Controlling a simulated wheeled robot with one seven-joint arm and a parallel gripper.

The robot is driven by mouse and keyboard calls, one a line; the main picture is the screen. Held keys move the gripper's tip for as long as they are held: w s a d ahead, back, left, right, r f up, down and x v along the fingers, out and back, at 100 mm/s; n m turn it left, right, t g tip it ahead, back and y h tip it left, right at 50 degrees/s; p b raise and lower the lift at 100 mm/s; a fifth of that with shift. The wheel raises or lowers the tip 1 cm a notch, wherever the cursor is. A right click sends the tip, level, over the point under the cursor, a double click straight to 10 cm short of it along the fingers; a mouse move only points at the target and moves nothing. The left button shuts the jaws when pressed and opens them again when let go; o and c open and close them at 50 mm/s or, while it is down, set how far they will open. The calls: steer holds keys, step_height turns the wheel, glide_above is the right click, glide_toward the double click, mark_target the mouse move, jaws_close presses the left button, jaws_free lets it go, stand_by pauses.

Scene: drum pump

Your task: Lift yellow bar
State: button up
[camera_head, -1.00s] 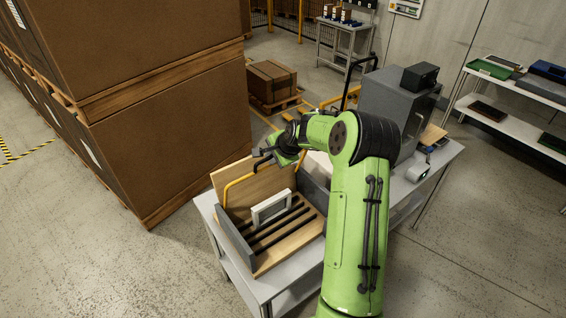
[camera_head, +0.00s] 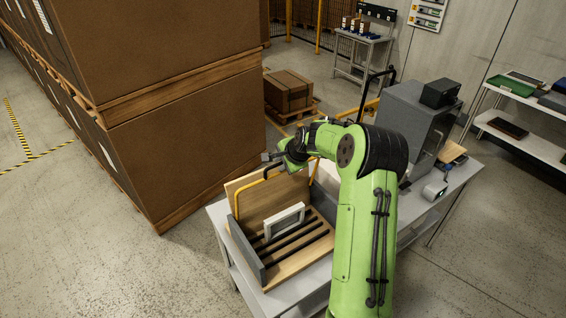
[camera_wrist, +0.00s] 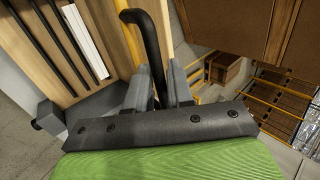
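The yellow bar (camera_head: 238,197) is a bent yellow tube at the back-left of the wooden fixture, beside an upright wooden board. In the wrist view, a yellow length (camera_wrist: 130,42) runs beside a curved black rod (camera_wrist: 151,45). My gripper (camera_head: 269,157) is at the top of the bar, above the fixture. In the wrist view, its grey fingers (camera_wrist: 161,85) lie on either side of the black rod's lower end. They look close to it, but I cannot tell whether they press on it. The bar's lower ends are partly hidden.
The slatted wooden fixture (camera_head: 305,250) with grey side walls holds a white frame (camera_head: 284,221) on the table (camera_head: 218,213). A grey cabinet (camera_head: 405,112) stands behind my arm. Tall cartons (camera_head: 185,130) rise close on the left. There is open space above the fixture.

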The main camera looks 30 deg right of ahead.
steer(key=shift+s+f, duration=0.2)
steer(key=shift+f, duration=0.05)
